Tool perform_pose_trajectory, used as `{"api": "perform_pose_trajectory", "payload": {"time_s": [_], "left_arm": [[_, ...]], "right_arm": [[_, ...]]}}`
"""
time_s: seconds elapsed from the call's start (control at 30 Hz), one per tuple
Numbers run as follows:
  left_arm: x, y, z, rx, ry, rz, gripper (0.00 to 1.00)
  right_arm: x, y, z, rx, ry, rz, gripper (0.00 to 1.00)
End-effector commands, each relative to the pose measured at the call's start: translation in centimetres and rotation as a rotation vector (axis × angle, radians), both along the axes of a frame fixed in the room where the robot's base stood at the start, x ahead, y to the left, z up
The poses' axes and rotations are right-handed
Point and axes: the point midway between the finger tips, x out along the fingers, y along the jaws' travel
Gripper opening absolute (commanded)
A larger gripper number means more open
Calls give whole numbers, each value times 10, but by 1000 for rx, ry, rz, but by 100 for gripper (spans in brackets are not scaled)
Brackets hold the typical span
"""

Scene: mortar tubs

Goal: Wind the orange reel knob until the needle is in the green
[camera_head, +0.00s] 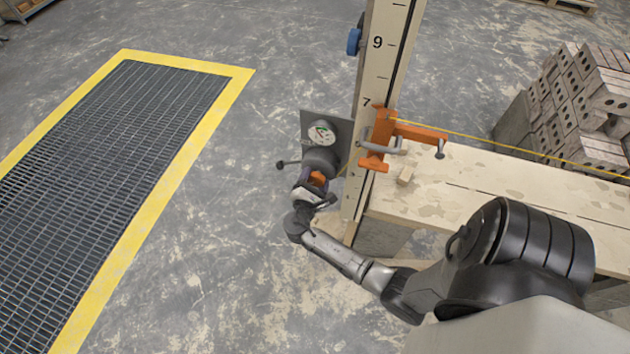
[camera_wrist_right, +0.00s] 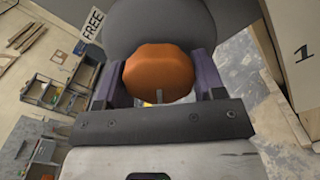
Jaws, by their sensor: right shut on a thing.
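The orange reel knob (camera_wrist_right: 158,73) sits between the two fingers of my right gripper (camera_wrist_right: 160,85) in the right wrist view, and the gripper is shut on it. In the head view the right gripper (camera_head: 316,184) is at the reel, with a bit of the orange knob (camera_head: 318,178) showing. The dark reel (camera_head: 321,160) is on a grey plate beside the tall marked post. Above it is a round white gauge (camera_head: 321,133) with a green part on its dial; the needle is too small to read. My left gripper is not in view.
The marked post (camera_head: 378,60) carries an orange clamp (camera_head: 385,135). A yellow line (camera_head: 480,140) runs right from it above the wooden bench (camera_head: 470,190). Bricks (camera_head: 590,100) are stacked behind at right. A yellow-edged floor grate (camera_head: 110,130) lies at left. A FREE label (camera_wrist_right: 92,25) is beside the reel.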

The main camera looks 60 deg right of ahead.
Motion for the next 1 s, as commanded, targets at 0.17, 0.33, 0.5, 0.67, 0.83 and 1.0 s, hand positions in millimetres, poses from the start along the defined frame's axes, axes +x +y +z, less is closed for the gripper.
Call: {"api": "perform_pose_trajectory", "payload": {"time_s": [0.17,0.33,0.5,0.67,0.83,1.0], "left_arm": [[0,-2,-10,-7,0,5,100],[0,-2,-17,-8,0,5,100],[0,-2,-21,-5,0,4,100],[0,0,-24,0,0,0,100],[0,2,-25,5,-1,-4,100],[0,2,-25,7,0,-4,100]], "right_arm": [[0,0,-2,28,-147,0,39],[1,0,-1,51,-260,0,39],[1,0,0,67,-341,0,39],[1,0,1,77,-391,0,39],[1,0,1,82,-416,0,39],[1,0,1,83,-424,0,39]]}}
